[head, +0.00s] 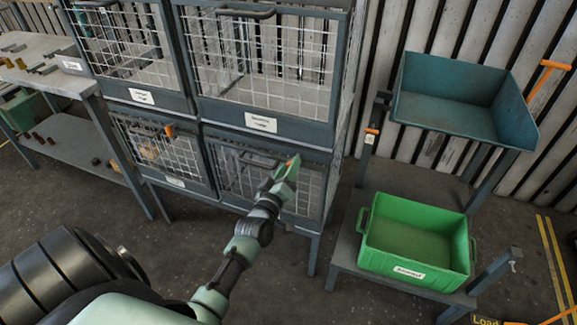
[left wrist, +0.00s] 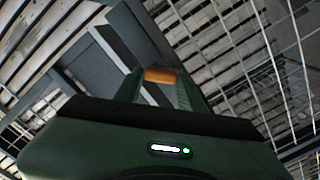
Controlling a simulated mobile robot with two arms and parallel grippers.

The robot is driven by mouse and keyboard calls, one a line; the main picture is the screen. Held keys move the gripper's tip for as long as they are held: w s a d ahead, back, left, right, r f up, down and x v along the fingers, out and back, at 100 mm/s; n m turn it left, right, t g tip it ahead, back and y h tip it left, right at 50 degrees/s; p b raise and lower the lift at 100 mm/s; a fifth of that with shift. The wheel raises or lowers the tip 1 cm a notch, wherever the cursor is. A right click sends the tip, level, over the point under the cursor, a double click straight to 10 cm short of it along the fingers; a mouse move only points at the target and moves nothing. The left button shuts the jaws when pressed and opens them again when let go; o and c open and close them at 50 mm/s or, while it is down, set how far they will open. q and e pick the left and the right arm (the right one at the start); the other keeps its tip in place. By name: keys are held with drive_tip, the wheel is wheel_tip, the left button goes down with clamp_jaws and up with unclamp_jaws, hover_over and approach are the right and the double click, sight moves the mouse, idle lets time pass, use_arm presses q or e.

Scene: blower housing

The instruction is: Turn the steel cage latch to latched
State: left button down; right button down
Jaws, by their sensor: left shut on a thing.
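The cage rack (head: 262,128) has four mesh doors. My left gripper (head: 288,170) reaches to the right side of the lower right mesh door (head: 235,172). It is shut on an orange latch handle (head: 294,160). In the left wrist view the orange handle (left wrist: 160,75) sits between the two green fingertips, with wire mesh (left wrist: 235,50) behind. The latch's base is hidden by the gripper, so I cannot tell its exact angle. My right gripper is out of view.
A green crate (head: 374,266) stands on a low grey shelf to the right, below a teal tray (head: 400,108). A workbench (head: 50,82) stands at the left. The floor (head: 285,290) in front of the rack is clear.

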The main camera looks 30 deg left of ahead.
use_arm(q)
drive_tip(key=n, duration=0.8)
drive_tip(key=shift+d+f+n+b, duration=0.2)
drive_tip(key=shift+f+n+b, duration=0.1)
drive_tip(key=shift+b, duration=0.1)
drive_tip(key=shift+n, duration=0.3)
drive_tip(key=c, duration=0.8)
unclamp_jaws()
drive_tip(key=shift+c, duration=0.2)
drive_tip(key=v, duration=0.7)
drive_tip(key=shift+s, duration=0.4)
